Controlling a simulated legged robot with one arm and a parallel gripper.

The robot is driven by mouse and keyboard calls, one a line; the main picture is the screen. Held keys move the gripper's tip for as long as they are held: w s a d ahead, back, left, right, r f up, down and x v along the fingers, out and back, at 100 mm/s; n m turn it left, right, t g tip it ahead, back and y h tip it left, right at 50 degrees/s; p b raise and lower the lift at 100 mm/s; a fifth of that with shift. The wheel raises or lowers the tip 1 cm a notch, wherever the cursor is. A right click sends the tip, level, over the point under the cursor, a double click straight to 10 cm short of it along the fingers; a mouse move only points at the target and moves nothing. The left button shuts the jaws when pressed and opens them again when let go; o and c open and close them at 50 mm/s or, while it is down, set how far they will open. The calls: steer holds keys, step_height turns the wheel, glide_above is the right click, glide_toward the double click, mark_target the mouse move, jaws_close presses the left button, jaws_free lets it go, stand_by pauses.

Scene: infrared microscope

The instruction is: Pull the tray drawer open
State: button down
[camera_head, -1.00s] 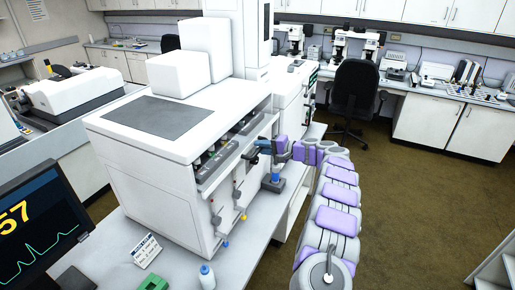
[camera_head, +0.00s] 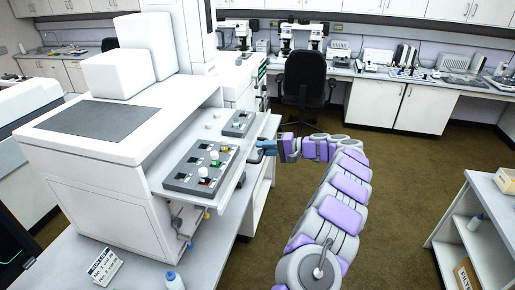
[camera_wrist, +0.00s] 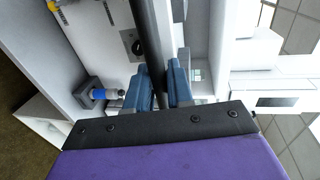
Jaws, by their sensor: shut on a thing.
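The tray drawer (camera_head: 268,124) sticks well out of the front of the white microscope housing (camera_head: 95,150). It carries a larger grey tray block (camera_head: 180,182) with several small coloured-base pieces and a smaller grey block (camera_head: 234,129) behind it. My gripper (camera_head: 262,150) is at the drawer's front edge. In the wrist view, my gripper's blue fingers (camera_wrist: 165,86) are closed around a dark bar handle (camera_wrist: 148,35). The handle is mostly hidden by my gripper in the head view.
A black chair (camera_head: 304,80) is behind. A shelf unit (camera_head: 480,225) stands at the right, with open floor between it and my arm.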

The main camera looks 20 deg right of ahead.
steer(key=shift+s+a+f, duration=0.1)
steer(key=shift+s+f, duration=0.1)
steer(key=shift+f, duration=0.2)
steer(key=c, duration=1.4)
jaws_free()
steer(key=shift+o, duration=1.4)
steer(key=shift+a+r, duration=0.15)
steer(key=shift+r, duration=0.05)
steer(key=shift+d, duration=0.25)
steer(key=p+v, duration=0.2)
steer(key=v, duration=1.5)
steer(key=shift+r, duration=0.1)
